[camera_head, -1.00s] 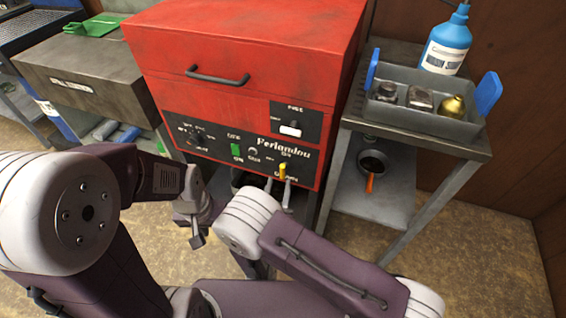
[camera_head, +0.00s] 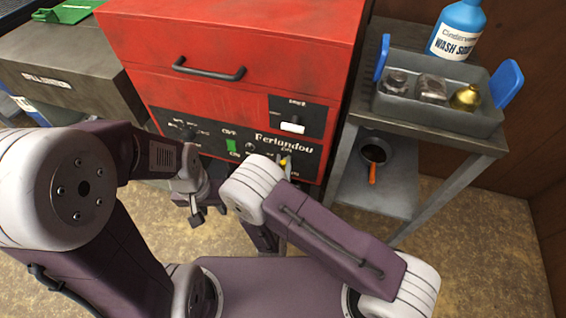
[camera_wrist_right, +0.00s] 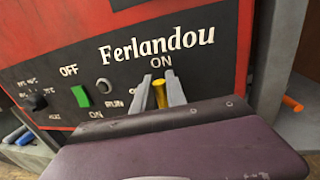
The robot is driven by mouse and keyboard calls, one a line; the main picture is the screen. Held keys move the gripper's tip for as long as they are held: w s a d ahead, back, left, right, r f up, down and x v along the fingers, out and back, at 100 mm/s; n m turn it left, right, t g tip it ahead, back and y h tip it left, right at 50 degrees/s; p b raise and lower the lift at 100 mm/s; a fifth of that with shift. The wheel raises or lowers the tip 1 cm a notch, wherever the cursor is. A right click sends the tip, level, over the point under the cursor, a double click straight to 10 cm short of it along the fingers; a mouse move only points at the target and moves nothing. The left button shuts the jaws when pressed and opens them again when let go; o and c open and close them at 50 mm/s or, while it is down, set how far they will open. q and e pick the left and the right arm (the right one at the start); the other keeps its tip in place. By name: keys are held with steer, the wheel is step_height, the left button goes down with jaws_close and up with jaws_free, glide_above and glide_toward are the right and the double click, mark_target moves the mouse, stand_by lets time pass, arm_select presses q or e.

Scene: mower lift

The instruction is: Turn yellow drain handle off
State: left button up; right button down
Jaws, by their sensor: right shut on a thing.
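The small yellow drain handle (camera_head: 283,163) sits at the lower right of the black control panel on the red machine (camera_head: 240,100). In the right wrist view the yellow handle (camera_wrist_right: 160,95) stands roughly upright under a white "ON" label. My right gripper (camera_wrist_right: 161,88) has one grey finger on each side of it and is shut on it. In the head view my right gripper (camera_head: 286,167) is mostly hidden behind its own arm. My left gripper (camera_head: 197,212) hangs in front of the machine, apart from it; its jaw opening is unclear.
The panel also has a green switch (camera_wrist_right: 80,96), a dark knob (camera_wrist_right: 36,102) and a white fuse switch (camera_head: 292,127). A metal cart (camera_head: 440,137) with a grey tray (camera_head: 440,113) and blue bottle (camera_head: 457,32) stands close at the right. A grey bench (camera_head: 62,70) stands left.

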steer(key=shift+a+r+n+p, duration=0.2)
steer(key=shift+n+p, duration=0.7)
steer(key=shift+p, duration=0.15)
steer(key=shift+w+a+n+g+p, duration=0.15)
steer(key=shift+n+g+p, duration=0.15)
steer(key=shift+n+p, duration=0.5)
steer(key=shift+w+a+f+n+g+h+p, duration=0.1)
steer(key=shift+a+f+n+g+h+p, duration=0.45)
steer(key=shift+n, duration=1.5)
steer(key=shift+w+d+f+n+g+h+p, duration=0.1)
steer(key=shift+f+n+g+h+p, duration=0.2)
steer(key=shift+n+p, duration=1.1)
steer(key=shift+a+f+n+g+h+p, duration=0.1)
steer(key=shift+a+f+n+g+h, duration=0.3)
steer(key=shift+n, duration=2.25)
steer(key=shift+d+f, duration=0.1)
steer(key=shift+f, duration=0.05)
steer(key=c, duration=1.3)
jaws_free()
steer(key=shift+c, duration=0.2)
